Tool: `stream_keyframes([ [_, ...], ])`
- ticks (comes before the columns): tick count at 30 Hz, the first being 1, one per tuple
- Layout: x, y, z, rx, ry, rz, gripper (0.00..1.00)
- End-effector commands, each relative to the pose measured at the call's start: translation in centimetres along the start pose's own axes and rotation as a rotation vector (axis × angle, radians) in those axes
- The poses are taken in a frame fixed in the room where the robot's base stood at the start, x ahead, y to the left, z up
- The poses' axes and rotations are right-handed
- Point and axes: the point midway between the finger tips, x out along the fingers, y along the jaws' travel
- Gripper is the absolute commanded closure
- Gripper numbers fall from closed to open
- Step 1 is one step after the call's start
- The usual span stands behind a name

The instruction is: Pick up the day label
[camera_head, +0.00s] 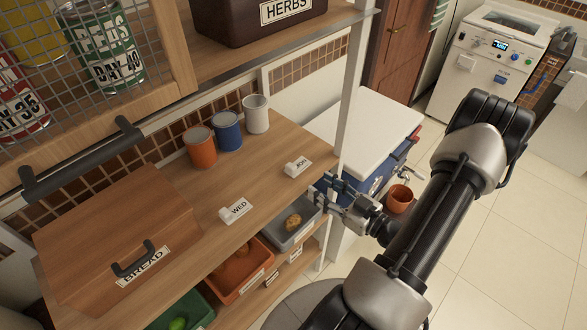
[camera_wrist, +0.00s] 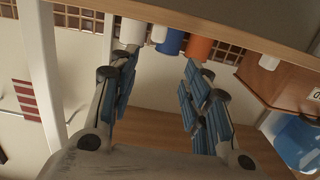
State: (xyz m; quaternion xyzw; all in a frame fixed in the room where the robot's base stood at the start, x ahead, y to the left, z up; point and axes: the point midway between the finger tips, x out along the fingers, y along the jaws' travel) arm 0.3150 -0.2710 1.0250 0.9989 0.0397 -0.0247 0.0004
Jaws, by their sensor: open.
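The day label, a small white block reading WED (camera_head: 236,210), stands near the front edge of the wooden counter (camera_head: 262,140), left of a similar block reading JON (camera_head: 297,167). My gripper (camera_head: 328,194) is open and empty. It is off the counter's right front corner, closer to the JON block than to the WED label and apart from both. In the wrist view my two fingers (camera_wrist: 160,78) are spread with blue pads. Small white blocks (camera_wrist: 159,33) show beyond them, but their lettering cannot be read there.
Orange, blue and white cups (camera_head: 228,130) stand at the back. A wooden bread box (camera_head: 120,240) fills the left. Bins (camera_head: 290,232) with food sit below the counter. A white post (camera_head: 352,85) rises at the right end. The counter around the WED label is clear.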

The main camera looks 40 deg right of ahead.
Motion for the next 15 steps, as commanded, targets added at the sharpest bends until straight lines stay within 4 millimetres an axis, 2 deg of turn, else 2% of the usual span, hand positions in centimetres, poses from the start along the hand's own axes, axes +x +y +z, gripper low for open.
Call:
stream_keyframes([
  [1, 1.3, -0.1, 0.1, -0.002, 0.000, -0.007, 0.56],
  [6, 4.6, -0.1, 0.1, -0.002, 0.000, -0.006, 0.56],
  [15, 7.1, 0.1, 0.2, -0.002, -0.001, -0.002, 0.56],
])
